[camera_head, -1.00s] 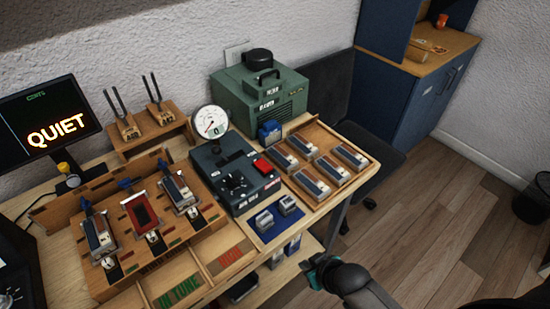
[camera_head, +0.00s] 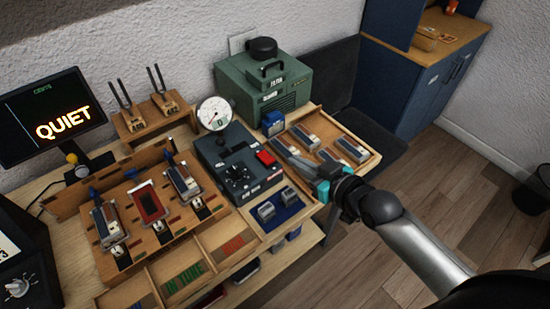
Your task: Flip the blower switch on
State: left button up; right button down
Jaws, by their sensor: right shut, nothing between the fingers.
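A dark grey control box (camera_head: 232,160) stands on the bench, with a black knob on its top and a red rocker switch (camera_head: 265,158) at its right side. A green machine (camera_head: 265,88) with a black handle stands behind it against the wall. My right gripper (camera_head: 279,142) reaches in from the right over the wooden tray. Its fingers are shut and empty, with the tips close to the right of the red switch; I cannot tell whether they touch. The switch's position is too small to read. My left gripper is not in view.
A round gauge (camera_head: 214,113) stands behind the control box. The wooden tray (camera_head: 375,158) holds several grey blocks, partly covered by my right arm. A monitor (camera_head: 50,115) reads QUIET.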

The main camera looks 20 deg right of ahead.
jog(key=b, duration=0.1)
send_over(270, 161)
jog(key=s, duration=0.1)
jog(key=f, duration=0.3)
jog(key=shift+s+d+f, duration=0.1)
jog(key=shift+d+f, duration=0.15)
jog(key=shift+f, duration=0.15)
jog(key=f, duration=0.1)
jog(key=f+b, duration=0.1)
jog(key=shift+s+d+f, duration=0.1)
jog(key=shift+s+f, duration=0.1)
jog(key=shift+f, duration=0.2)
jog(key=shift+s+f, duration=0.1)
jog(key=shift+f, duration=0.45)
jog(key=shift+s+d+f+b, duration=0.15)
jog(key=shift+s+f+b, duration=0.05)
jog(key=shift+f+b, duration=0.45)
jog(key=shift+r, duration=0.1)
jog(key=shift+r+p, duration=0.1)
jog(key=shift+p, duration=0.2)
jog(key=shift+r+p, duration=0.75)
